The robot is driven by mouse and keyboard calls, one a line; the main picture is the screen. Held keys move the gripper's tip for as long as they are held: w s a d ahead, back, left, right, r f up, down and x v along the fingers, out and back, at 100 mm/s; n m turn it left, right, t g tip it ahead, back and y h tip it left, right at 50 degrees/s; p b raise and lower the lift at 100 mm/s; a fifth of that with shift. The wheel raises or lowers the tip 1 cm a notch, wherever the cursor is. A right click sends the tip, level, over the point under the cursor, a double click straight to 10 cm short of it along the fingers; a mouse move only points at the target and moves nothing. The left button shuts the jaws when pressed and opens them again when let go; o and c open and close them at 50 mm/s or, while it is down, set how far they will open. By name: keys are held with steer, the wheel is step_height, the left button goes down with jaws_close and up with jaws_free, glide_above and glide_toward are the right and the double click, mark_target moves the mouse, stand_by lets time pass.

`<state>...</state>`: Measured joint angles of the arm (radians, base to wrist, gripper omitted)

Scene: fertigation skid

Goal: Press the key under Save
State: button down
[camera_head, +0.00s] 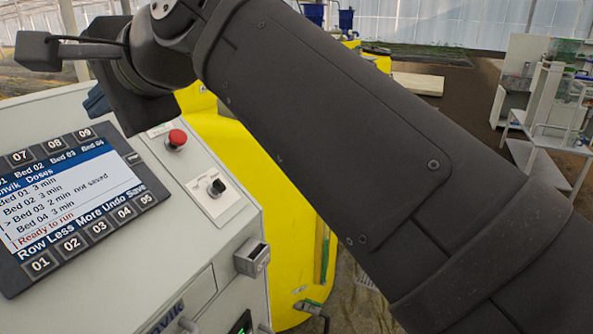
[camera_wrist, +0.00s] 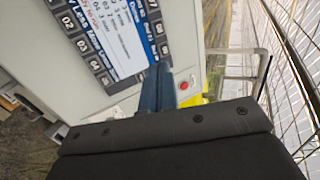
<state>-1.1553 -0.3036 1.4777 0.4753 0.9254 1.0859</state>
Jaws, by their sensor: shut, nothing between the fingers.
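The control panel's screen (camera_head: 65,200) shows a Doses list with "Bed 03 2 min not saved" marked by an arrow and "Ready to run" in red below. Its bottom bar reads Row, Less, More, Undo, Save. The key under Save is key 05 (camera_head: 146,199), at the right end of the lower key row; that row runs along the left of the panel in the wrist view. My gripper (camera_head: 97,101) is beyond the panel's upper edge in the head view, apart from key 05. In the wrist view, its blue fingers (camera_wrist: 159,72) are together and empty.
A red mushroom button (camera_head: 176,139) and a black selector knob (camera_head: 216,187) stand up right of the screen. A grey box (camera_head: 252,258) sticks out at the cabinet's right edge. A yellow tank (camera_head: 235,160) stands behind. My arm covers much of the right side.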

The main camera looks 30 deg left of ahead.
stand_by(0.4)
steer(key=n+t+h, duration=0.4)
steer(key=t, duration=0.1)
glide_toward(146, 199)
step_height(146, 199, up, 3)
steer(key=d, duration=0.1)
steer(key=shift+w+d+r+n+t+h, duration=0.1)
steer(key=shift+w+d+n+t+h, duration=0.1)
steer(key=shift+w+n+t, duration=0.5)
steer(key=shift+w+d+n+t+h, duration=0.15)
steer(key=shift+n+t, duration=0.35)
steer(key=shift+t, duration=0.55)
steer(key=shift+w+d+r+n+t+h, duration=0.1)
steer(key=shift+w+d+n+t, duration=0.2)
steer(key=shift+w+n+t, duration=0.4)
steer(key=shift+s, duration=0.25)
steer(key=shift+a+f, duration=1.5)
steer(key=shift+f, duration=0.2)
steer(key=shift+a+f, duration=1.45)
steer(key=shift+f, duration=0.2)
steer(key=shift+a, duration=0.1)
